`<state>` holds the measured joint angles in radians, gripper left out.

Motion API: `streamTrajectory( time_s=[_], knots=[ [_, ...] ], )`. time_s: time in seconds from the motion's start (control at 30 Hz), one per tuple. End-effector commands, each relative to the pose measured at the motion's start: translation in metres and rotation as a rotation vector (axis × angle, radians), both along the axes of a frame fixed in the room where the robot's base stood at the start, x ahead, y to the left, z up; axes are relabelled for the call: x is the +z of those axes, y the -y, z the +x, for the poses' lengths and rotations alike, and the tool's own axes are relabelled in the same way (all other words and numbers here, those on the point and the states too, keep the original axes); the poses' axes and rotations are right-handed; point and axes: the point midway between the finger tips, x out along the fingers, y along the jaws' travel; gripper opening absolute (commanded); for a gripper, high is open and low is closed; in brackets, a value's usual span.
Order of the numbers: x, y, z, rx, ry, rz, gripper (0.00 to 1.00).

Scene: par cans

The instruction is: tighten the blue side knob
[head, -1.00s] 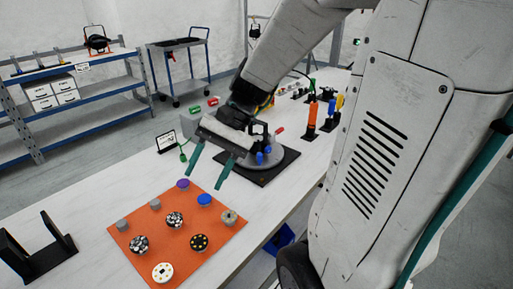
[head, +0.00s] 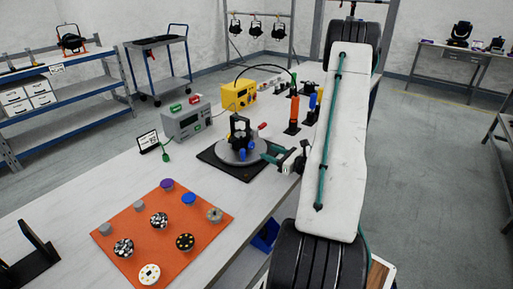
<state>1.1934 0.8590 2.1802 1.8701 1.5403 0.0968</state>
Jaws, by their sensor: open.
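A dark bracket fixture (head: 240,128) stands on a round grey turntable (head: 228,157) over a black base plate (head: 215,164). Two small blue parts show low on its near side: one blue knob (head: 242,155) at front and another blue part (head: 253,145) just right of it. I cannot tell for certain which is the side knob. My gripper (head: 266,153) comes in from the right with its teal fingers level and pointing left at the fixture. It is open. The fingertips are close to the right blue part; whether they touch or straddle it is unclear.
A red-tipped part (head: 263,126) is behind the fixture. An orange mat (head: 140,220) with several knobs lies at front left. A grey box (head: 187,122) and a yellow box (head: 239,94) stand behind. Orange (head: 294,112) and blue upright tools stand behind my gripper.

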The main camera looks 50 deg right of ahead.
Motion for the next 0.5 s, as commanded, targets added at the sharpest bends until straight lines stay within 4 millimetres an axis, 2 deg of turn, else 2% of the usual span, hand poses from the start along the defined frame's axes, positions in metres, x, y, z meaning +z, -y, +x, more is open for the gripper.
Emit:
streamTrajectory(
  time_s=[0.33,0.5],
  knots=[
    [-0.001,-0.004,0.051,-0.001,0.001,0.001,0.5],
    [-0.001,-0.005,0.07,-0.001,0.0,0.001,0.5]
  ],
)
